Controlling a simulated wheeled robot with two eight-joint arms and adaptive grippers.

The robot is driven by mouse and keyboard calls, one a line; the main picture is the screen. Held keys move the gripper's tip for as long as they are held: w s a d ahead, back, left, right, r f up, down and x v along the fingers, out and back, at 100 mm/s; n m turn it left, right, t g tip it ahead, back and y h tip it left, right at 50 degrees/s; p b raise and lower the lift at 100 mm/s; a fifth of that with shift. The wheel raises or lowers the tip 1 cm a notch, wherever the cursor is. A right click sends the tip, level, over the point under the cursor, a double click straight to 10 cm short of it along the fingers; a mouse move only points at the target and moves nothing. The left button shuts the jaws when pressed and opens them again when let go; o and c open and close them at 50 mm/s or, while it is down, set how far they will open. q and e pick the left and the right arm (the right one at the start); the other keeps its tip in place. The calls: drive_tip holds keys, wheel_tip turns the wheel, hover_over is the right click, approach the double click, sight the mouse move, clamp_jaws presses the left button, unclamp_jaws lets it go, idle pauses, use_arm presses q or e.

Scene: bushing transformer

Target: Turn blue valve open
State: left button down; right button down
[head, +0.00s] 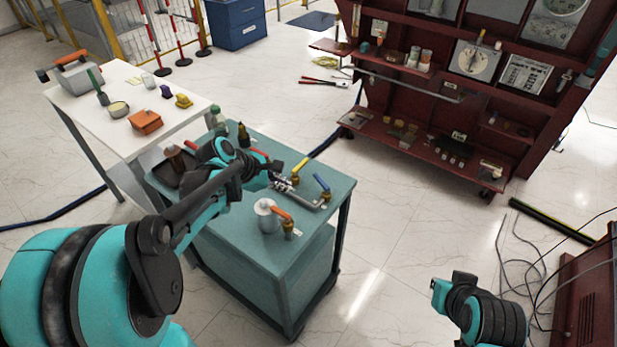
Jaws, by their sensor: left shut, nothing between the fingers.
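The blue valve (322,183) has a blue lever on a brass body and stands at the right edge of the teal cart top. Its lever slants from upper left to lower right. My left gripper (287,185) is over the cart, just left of the blue valve, and its fingers are shut and empty. A small gap seems to lie between the fingertips and the valve; contact cannot be told for sure. Part of my right arm (480,310) shows at the lower right, but its gripper is not visible.
A yellow-handled valve (299,168) stands behind the gripper, and an orange-handled valve (283,215) stands in front. A grey pipe (308,201) lies near them. The teal cart (270,265) stands beside a white table (88,122). A red shelf unit (420,150) is at the back right; floor between is clear.

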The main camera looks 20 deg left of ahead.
sight(321, 183)
use_arm(q)
drive_tip(key=w+a+f+n+h, duration=0.2)
drive_tip(key=w+a+f+n, duration=0.1)
drive_tip(key=w+a+n, duration=0.15)
drive_tip(key=shift+n+t, duration=0.3)
drive_tip(key=shift+n, duration=0.15)
drive_tip(key=b+x, duration=0.3)
drive_tip(key=x, duration=0.7)
drive_tip(key=shift+d+f+b, duration=0.15)
drive_tip(key=shift+d+b, duration=0.15)
drive_tip(key=shift+d, duration=0.05)
drive_tip(key=shift+w+d+b, duration=0.3)
drive_tip(key=shift+w+d, duration=1)
drive_tip(key=shift+w, duration=0.1)
